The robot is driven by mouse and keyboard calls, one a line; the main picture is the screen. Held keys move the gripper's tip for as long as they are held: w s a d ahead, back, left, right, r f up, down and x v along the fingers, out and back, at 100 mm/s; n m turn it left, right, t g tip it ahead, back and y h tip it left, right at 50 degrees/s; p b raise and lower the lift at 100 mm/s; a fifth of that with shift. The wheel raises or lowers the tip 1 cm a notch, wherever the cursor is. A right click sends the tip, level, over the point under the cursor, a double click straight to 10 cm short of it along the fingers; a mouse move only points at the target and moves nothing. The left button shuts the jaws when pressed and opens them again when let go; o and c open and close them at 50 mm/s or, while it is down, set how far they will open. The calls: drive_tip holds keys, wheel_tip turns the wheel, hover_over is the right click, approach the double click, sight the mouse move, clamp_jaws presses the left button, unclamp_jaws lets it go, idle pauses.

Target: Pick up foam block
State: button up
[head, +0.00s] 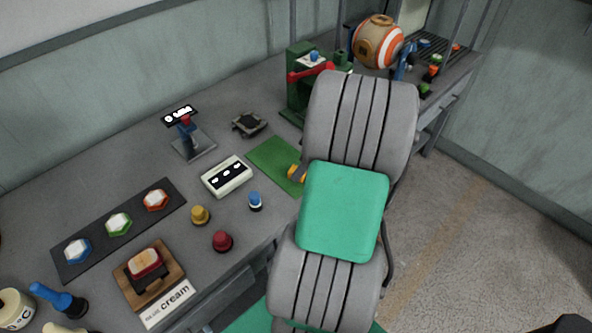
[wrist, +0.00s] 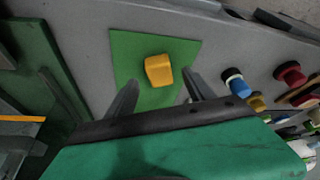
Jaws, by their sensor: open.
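The foam block looks to be the yellow-orange block (wrist: 158,70) lying on a green mat (wrist: 186,52) in the wrist view. In the head view the block (head: 293,173) is partly hidden by my arm at the right end of the mat (head: 268,158). My gripper (wrist: 160,84) is open, with one finger on each side below the block in the wrist view. The block appears between the lines of the fingers, with clear space on both sides. I see no contact, and the exact height of my fingers above the mat is hard to tell.
A green press with a red handle (head: 308,70) stands behind the mat. An orange-and-white ball (head: 379,42) sits at the back.

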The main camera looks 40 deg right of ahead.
drive_tip(key=x, duration=0.3)
clamp_jaws()
idle(0.6)
